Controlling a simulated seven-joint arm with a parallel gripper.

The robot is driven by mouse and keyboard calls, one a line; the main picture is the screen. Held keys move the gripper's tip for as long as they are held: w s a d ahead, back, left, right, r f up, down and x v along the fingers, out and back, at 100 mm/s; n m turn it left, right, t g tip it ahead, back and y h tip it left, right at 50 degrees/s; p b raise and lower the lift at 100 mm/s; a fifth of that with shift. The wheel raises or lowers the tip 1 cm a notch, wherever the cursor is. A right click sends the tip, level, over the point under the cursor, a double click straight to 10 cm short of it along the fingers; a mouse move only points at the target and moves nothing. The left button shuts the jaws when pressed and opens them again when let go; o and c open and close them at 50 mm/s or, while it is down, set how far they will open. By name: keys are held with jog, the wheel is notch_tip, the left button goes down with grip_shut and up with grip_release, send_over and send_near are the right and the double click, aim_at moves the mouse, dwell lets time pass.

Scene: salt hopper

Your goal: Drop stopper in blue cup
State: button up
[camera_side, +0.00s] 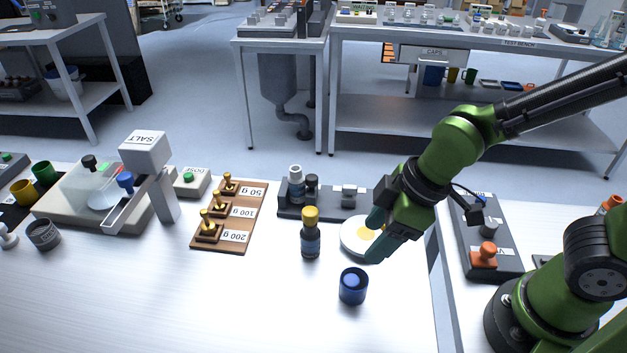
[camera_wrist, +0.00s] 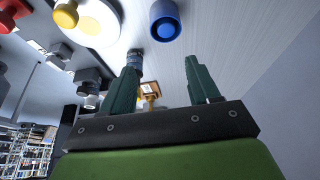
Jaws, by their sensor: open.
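The blue cup (camera_side: 353,286) stands upright on the white table in the side view, with a lighter blue round patch inside. I cannot tell if that patch is an object or the cup's inside. It also shows at the top of the wrist view (camera_wrist: 165,20). My gripper (camera_side: 373,240) is open, its two teal fingers spread above the table near a white dish, behind and right of the cup. In the wrist view nothing sits between the fingertips (camera_wrist: 163,68).
The white dish (camera_side: 352,235) has a yellow centre. A yellow-capped bottle (camera_side: 310,235) stands left of it. A grey rack (camera_side: 326,205) with small bottles stands behind. The weight board (camera_side: 229,215) and salt hopper (camera_side: 145,150) are farther left.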

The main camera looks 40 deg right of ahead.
jog(key=v, duration=1.2)
jog(key=shift+r, duration=0.25)
jog(key=w+d+m+t+h, duration=0.1)
jog(key=w+d+m+t, duration=0.1)
jog(key=d+m, duration=0.7)
jog(key=m+t, duration=0.1)
jog(key=m, duration=0.3)
jog(key=shift+d+f+t, duration=0.15)
jog(key=shift+d+t, duration=0.25)
